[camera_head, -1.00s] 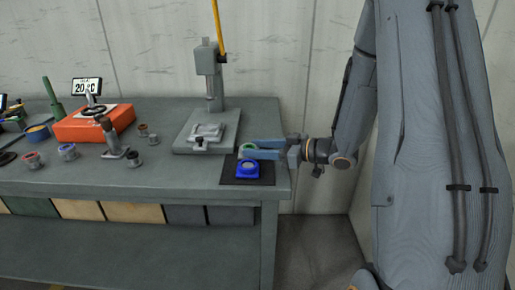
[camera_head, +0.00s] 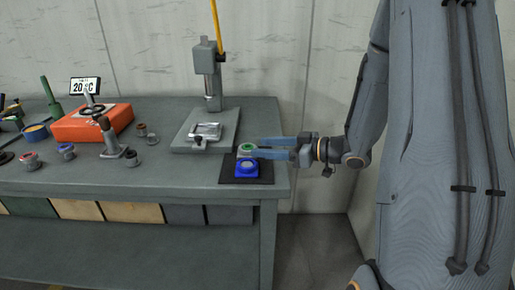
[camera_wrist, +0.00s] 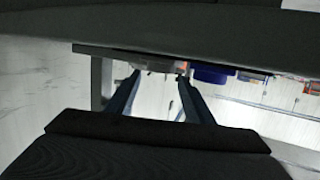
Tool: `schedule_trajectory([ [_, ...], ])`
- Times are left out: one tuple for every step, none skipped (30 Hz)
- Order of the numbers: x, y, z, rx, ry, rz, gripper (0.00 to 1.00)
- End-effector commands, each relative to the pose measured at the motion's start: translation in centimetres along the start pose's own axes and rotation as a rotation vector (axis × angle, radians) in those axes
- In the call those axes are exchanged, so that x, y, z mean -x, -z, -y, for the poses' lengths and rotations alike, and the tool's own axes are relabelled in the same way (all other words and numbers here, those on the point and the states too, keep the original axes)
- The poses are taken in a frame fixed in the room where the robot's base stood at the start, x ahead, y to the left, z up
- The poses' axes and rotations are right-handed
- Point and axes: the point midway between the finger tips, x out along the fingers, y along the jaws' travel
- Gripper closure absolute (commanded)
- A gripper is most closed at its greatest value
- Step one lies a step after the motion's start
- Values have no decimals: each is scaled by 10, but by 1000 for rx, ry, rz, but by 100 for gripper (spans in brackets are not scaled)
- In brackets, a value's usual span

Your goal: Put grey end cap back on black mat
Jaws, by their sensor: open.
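A grey piece with a green ring on top (camera_head: 245,149) stands upright on the black mat (camera_head: 264,178), behind a blue block with a round grey top (camera_head: 246,168). I take the green-ringed piece to be the grey end cap. My gripper (camera_head: 257,148) is open and reaches level from the right, its fingertips just right of this piece. In the wrist view, my two fingers (camera_wrist: 158,84) are spread, and the grey piece (camera_wrist: 158,66) shows beyond and between their tips. The blue block (camera_wrist: 211,74) is beside it. Whether a finger touches the piece cannot be told.
A grey press (camera_head: 210,125) stands just left of the mat. An orange box (camera_head: 92,122) and several small grey caps, one with a red top (camera_head: 29,160), are further left. The bench's right edge is close to the mat.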

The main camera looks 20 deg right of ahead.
Motion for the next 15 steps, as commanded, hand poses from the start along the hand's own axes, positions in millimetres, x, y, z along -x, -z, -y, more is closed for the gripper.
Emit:
schedule_trajectory([
  [13, -1, -2, -1, -6, 0, 52],
  [19, -1, -2, -1, -6, 1, 52],
  [28, -1, -1, -1, -6, 1, 52],
  [34, 0, -2, -1, -6, 1, 52],
  [40, 0, -2, -1, -6, 0, 52],
  [48, 0, -2, -1, -5, 0, 52],
  [53, 0, -1, -2, -5, 0, 52],
  [58, 0, -1, -1, -4, 1, 52],
  [64, 0, -1, -1, -5, 1, 52],
  [68, 0, -1, 0, -4, 1, 52],
  [72, 0, -1, 0, -4, 1, 52],
  [76, 0, -1, 0, -4, 0, 52],
  [79, 0, -1, 0, -3, 0, 52],
  [81, 0, 0, 0, -1, 0, 52],
  [83, 0, 0, 0, -1, 0, 52],
])
